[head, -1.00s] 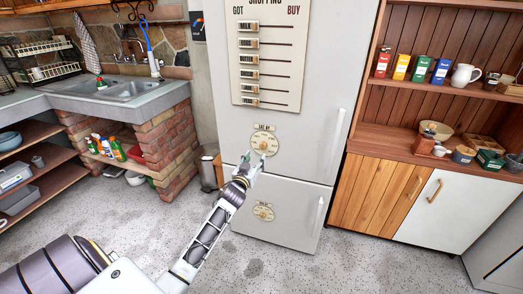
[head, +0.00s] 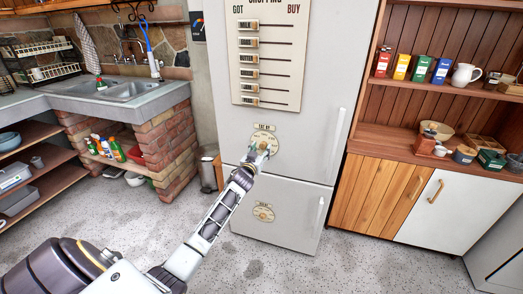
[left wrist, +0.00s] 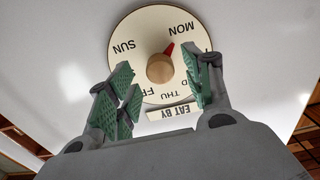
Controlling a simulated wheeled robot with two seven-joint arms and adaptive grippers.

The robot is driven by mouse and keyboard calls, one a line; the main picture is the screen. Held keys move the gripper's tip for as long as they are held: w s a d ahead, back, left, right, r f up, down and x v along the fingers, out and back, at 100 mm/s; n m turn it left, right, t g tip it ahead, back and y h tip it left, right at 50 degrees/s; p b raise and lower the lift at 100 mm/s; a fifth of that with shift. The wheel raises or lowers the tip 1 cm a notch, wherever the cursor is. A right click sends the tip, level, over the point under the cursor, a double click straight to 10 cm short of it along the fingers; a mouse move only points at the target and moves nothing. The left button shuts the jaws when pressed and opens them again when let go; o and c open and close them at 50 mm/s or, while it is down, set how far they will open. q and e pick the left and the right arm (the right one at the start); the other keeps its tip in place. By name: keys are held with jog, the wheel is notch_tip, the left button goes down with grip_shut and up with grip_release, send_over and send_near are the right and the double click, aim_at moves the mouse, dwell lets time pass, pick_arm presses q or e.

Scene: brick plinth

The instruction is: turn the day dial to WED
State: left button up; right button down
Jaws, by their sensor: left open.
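The round cream day dial (head: 264,136) is on the fridge door under the "EAT BY" label. In the left wrist view the dial (left wrist: 140,35) appears upside down, with a tan knob (left wrist: 159,69) in the middle. Its red pointer (left wrist: 169,49) points at MON. SUN and THU are readable; WED is mostly hidden behind a finger. My left gripper (left wrist: 160,80) is open, its green-padded fingers spread on both sides of the knob with gaps to it. In the head view my left gripper (head: 259,154) covers the dial's lower part. My right gripper is not in view.
A second dial (head: 263,212) is on the lower fridge door (head: 290,205). The shopping board (head: 265,60) with sliders is above. A vertical door handle (head: 333,140) is at right. A bin (head: 209,170) stands left of the fridge.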

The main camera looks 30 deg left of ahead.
pick_arm(q)
jog(key=shift+w+a, duration=0.1)
jog(key=shift+w, duration=0.5)
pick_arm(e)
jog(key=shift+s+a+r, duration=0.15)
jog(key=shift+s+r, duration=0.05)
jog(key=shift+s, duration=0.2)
pick_arm(q)
jog(key=c, duration=0.9)
jog(key=shift+c, duration=0.8)
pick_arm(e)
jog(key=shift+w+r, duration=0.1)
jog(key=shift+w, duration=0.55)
pick_arm(q)
jog(key=shift+m, duration=0.3)
